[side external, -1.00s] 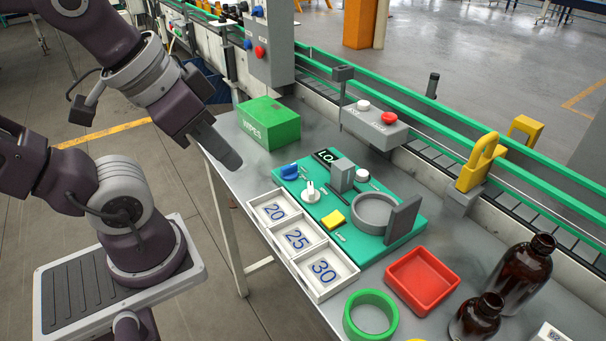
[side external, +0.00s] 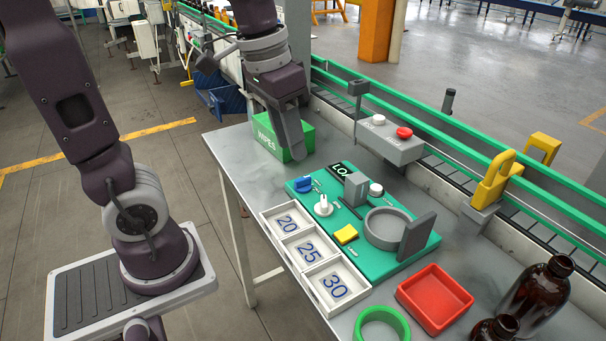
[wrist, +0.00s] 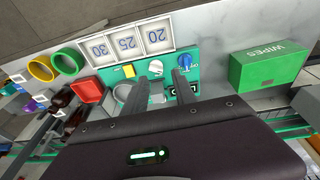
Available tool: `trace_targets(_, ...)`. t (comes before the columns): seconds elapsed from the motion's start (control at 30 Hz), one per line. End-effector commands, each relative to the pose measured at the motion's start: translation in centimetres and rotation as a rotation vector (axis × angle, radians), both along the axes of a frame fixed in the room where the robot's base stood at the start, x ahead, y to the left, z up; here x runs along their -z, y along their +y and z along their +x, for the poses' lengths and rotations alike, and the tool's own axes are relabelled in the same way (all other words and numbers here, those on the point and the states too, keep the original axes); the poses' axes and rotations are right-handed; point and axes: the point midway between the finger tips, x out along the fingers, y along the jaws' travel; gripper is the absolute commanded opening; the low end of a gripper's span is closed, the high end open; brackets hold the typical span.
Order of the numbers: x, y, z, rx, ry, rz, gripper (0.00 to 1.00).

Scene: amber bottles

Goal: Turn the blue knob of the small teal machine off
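The small teal machine is a flat teal board (side external: 401,259) on the grey table, with several parts on it. Its blue knob (side external: 303,184) sits at the board's far left corner, beside a white knob (side external: 323,206). In the wrist view the blue knob (wrist: 184,61) shows just beyond the tip of one finger, and the white knob (wrist: 156,69) shows between the fingers. My gripper (side external: 297,155) hangs above the table in front of the green wipes box, apart from the knob. In the wrist view my gripper (wrist: 162,78) has its two fingers apart, with nothing held.
The green wipes box (side external: 267,136) stands close behind my gripper. White trays numbered 20, 25 and 30 (side external: 262,216) line the board's front edge. A grey box with red and white buttons (side external: 392,147) stands behind the board. A red tray (side external: 435,299) and brown bottles (side external: 535,295) are at the right.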

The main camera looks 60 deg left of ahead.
Motion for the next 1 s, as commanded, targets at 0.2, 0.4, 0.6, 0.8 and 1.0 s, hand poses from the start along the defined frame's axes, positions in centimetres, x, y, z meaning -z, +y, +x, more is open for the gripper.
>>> trace_targets(0.2,5.0,4.9,5.3,-0.001,0.181,0.036,0.33)
trace_targets(0.4,7.8,5.6,5.8,0.002,0.210,0.045,0.33)
trace_targets(0.6,11.5,5.6,5.8,0.002,0.208,0.044,0.33)
trace_targets(0.8,12.9,5.6,5.9,0.003,0.204,0.045,0.33)
trace_targets(1.0,12.9,5.6,5.9,0.003,0.203,0.045,0.29)
